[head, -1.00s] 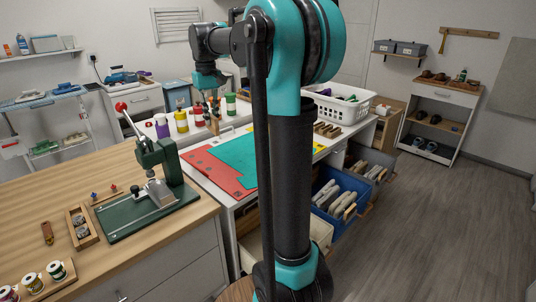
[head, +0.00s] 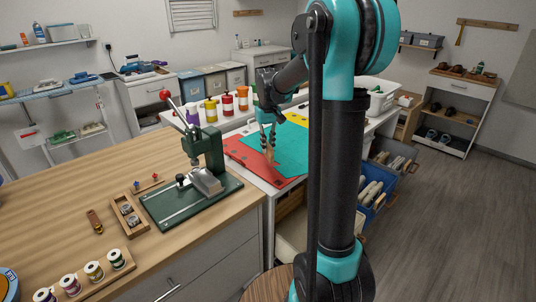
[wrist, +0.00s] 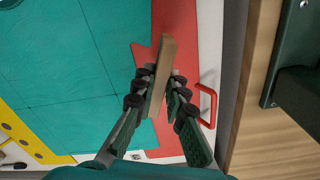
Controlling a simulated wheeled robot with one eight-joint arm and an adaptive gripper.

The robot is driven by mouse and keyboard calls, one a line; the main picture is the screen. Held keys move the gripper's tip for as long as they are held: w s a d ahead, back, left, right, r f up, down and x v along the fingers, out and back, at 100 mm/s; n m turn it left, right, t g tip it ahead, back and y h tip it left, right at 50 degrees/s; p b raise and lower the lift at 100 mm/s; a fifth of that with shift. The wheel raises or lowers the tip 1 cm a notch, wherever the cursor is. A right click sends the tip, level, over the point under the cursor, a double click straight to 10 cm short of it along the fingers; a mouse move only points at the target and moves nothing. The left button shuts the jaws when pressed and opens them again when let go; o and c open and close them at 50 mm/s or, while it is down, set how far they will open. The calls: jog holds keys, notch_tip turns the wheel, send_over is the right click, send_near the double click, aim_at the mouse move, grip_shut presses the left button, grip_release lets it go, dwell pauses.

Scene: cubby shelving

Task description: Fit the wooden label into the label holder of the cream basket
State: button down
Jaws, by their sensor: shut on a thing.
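My gripper (head: 268,138) is shut on the wooden label (head: 270,152), a thin light-brown strip, held over the red and teal mats. In the wrist view my gripper (wrist: 161,80) pinches the label (wrist: 165,60) between its fingertips, and the strip sticks out beyond them at a slight tilt. A cream bin (head: 289,240), which looks like the cream basket, is low under the white table, left of my arm column. My arm covers part of it, and its label holder cannot be made out.
A green lever press (head: 205,165) stands on the wooden counter (head: 70,190) at left. Blue (head: 372,197) and grey (head: 400,165) bins sit under the white table. The floor at right (head: 450,220) is clear.

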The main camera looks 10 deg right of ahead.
aim_at(268, 153)
jog(key=shift+f, duration=1.9)
jog(key=shift+f, duration=0.1)
jog(key=c, duration=1.6)
grip_release()
jog(key=shift+o, duration=0.2)
